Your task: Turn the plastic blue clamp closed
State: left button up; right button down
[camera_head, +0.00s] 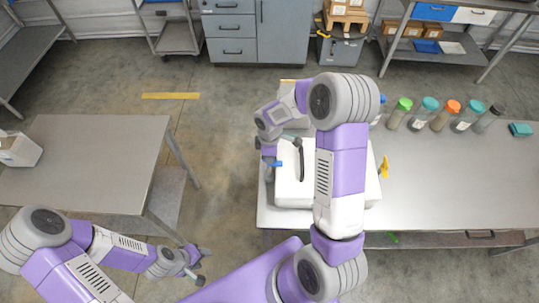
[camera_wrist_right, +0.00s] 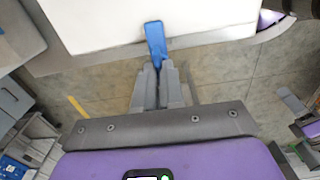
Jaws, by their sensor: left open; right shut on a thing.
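The blue clamp (camera_wrist_right: 154,38) is a flat plastic lever at the edge of the white hopper box (camera_wrist_right: 95,22) in the right wrist view. My right gripper (camera_wrist_right: 158,72) is shut on the clamp's near end. In the head view the blue clamp (camera_head: 278,164) is a small patch at the left side of the white box (camera_head: 293,194), beside my right gripper (camera_head: 271,161). My right arm covers much of the box. My left gripper (camera_head: 200,267) is open and empty, low over the floor, well away from the box.
A yellow clamp (camera_head: 384,168) sits on the box's right side, and a dark handle (camera_head: 300,160) on its top. Several lidded jars (camera_head: 438,118) stand along the steel table (camera_head: 450,185). Another table (camera_head: 90,170) is at the left, with open floor between.

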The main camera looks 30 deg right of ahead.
dwell(0.5)
jog(key=c, duration=1.2)
grip_release()
jog(key=shift+c, duration=0.2)
notch_tip(320, 180, up, 8)
jog(key=shift+f+p, duration=0.15)
jog(key=shift+p, duration=0.15)
jog(key=shift+f, duration=0.1)
